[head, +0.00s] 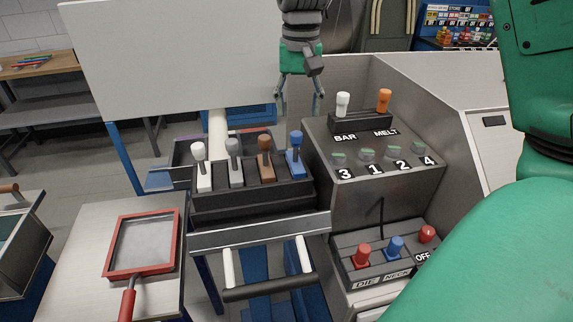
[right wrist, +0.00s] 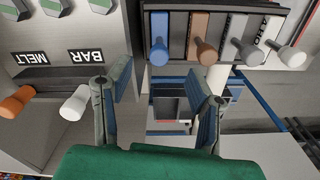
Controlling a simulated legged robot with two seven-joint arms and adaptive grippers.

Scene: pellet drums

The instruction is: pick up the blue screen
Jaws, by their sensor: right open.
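I cannot make out the blue screen for certain. A blue-edged flat piece (head: 160,180) shows partly behind the left end of the lever box in the head view; I cannot tell whether it is the screen. A red-framed screen (head: 177,240) with a red handle lies on the metal table at lower left. My right gripper (head: 299,98) is open and empty, pointing down above and behind the lever box. In the right wrist view its two fingers (right wrist: 158,88) are apart, with blue-edged structure beyond them. My left gripper is not in view.
The lever box (head: 250,205) has white, grey, brown and blue levers. A metal console (head: 395,185) with white and orange levers and numbered knobs stands right of it. A large white panel (head: 170,50) rises behind. The metal table (head: 75,225) has bare room beside the red screen.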

